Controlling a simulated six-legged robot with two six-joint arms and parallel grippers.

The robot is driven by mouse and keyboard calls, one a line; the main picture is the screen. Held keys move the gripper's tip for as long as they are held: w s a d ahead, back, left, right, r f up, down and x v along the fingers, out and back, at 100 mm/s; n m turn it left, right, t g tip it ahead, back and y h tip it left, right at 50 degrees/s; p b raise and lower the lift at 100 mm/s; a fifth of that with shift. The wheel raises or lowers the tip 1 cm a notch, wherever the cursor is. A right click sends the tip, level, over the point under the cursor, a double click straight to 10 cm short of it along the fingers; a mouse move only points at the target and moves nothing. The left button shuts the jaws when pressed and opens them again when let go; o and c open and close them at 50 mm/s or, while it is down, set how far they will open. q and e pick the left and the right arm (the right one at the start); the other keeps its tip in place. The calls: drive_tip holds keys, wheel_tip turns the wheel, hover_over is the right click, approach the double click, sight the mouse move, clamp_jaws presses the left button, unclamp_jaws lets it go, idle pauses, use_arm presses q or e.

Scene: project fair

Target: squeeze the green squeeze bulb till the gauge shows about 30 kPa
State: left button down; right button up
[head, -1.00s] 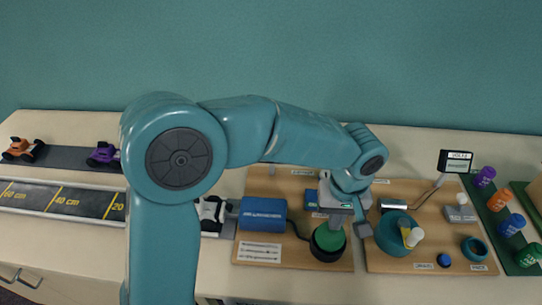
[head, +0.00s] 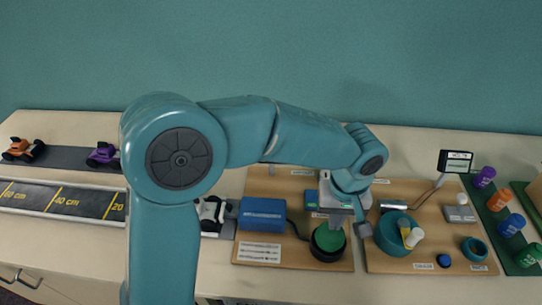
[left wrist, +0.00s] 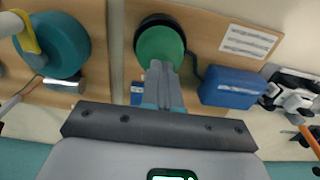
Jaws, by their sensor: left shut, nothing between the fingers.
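The green squeeze bulb (head: 327,239) is a round dome on a black base on the wooden board. In the left wrist view the green squeeze bulb (left wrist: 160,45) lies just past my fingertips. My left gripper (head: 336,224) is at the bulb's upper edge in the head view. Its fingers (left wrist: 158,68) are shut together with nothing between them, and their tips overlap the bulb's edge in the wrist view. Whether they press on it I cannot tell. A dark cable runs from the bulb to a blue box (head: 263,213). I cannot make out a kPa reading. My right gripper is not in view.
A teal round vessel (head: 388,238) stands close right of the gripper. A small display (head: 456,161) on a stalk stands farther right, its text too small to read. Several coloured pots (head: 511,225) line the right side. A track with toy cars (head: 104,154) lies left.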

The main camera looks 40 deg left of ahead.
use_arm(q)
drive_tip(key=shift+f, duration=0.15)
drive_tip(key=shift+f+b, duration=1.45)
drive_tip(key=shift+f, duration=0.1)
drive_tip(key=shift+r, duration=0.1)
drive_tip(key=shift+r+p, duration=1.25)
drive_tip(key=shift+r, duration=0.35)
drive_tip(key=shift+r, duration=0.1)
wheel_tip(320, 180, up, 5)
drive_tip(key=p, duration=0.4)
